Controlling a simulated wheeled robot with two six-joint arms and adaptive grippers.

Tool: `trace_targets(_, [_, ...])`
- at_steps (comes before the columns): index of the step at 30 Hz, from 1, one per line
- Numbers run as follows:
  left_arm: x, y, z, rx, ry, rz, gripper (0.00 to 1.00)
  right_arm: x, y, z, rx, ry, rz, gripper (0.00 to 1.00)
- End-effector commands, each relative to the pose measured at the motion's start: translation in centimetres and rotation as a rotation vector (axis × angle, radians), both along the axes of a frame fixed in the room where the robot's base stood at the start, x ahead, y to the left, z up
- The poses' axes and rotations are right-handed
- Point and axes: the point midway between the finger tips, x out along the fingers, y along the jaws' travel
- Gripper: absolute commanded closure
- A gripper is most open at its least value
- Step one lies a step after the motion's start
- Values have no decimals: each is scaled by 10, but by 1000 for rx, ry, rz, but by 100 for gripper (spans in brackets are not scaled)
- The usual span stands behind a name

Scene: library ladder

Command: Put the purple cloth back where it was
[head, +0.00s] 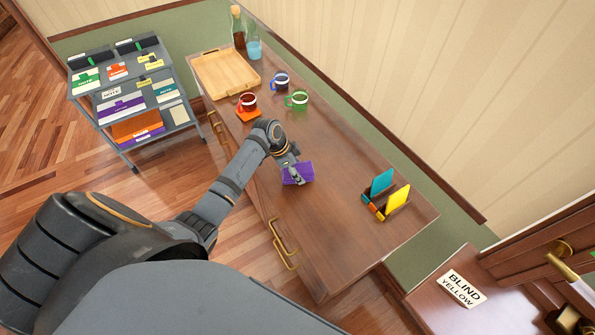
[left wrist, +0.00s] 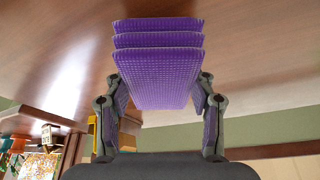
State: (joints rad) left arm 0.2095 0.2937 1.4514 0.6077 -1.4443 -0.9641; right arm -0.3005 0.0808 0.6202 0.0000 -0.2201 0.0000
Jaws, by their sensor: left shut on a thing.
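The purple cloth (head: 299,173) is a folded stack with several layers and a woven texture. In the left wrist view the cloth (left wrist: 158,65) sits between the two fingers of my left gripper (left wrist: 160,105), with purple also showing at the inner side of each finger. In the head view my left gripper (head: 294,172) is shut on the cloth at the middle of the brown wooden cabinet top (head: 300,235). I cannot tell whether the cloth touches the wood. My right gripper is not in view.
A holder (head: 393,204) with blue and yellow cards stands near the right end. A grey cart (head: 133,95) stands left. Bare wood lies around the cloth.

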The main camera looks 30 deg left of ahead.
Motion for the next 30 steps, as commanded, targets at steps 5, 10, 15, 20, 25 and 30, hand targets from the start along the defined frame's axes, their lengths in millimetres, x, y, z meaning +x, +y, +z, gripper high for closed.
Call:
trace_targets(5, [1, 0, -12, 1, -2, 0, 74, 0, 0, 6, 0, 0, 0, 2])
trace_targets(10, [0, 0, -13, 1, -3, 0, 74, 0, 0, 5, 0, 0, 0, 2])
trace_targets(15, [0, 0, -15, 1, -2, 0, 39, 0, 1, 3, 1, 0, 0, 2])
trace_targets(20, [0, 0, -15, 0, -2, 1, 22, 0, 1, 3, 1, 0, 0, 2])
trace_targets(25, [0, 0, -15, 1, -2, 0, 22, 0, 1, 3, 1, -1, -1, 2])
trace_targets(30, [0, 1, -10, 1, -4, 1, 22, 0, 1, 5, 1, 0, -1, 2])
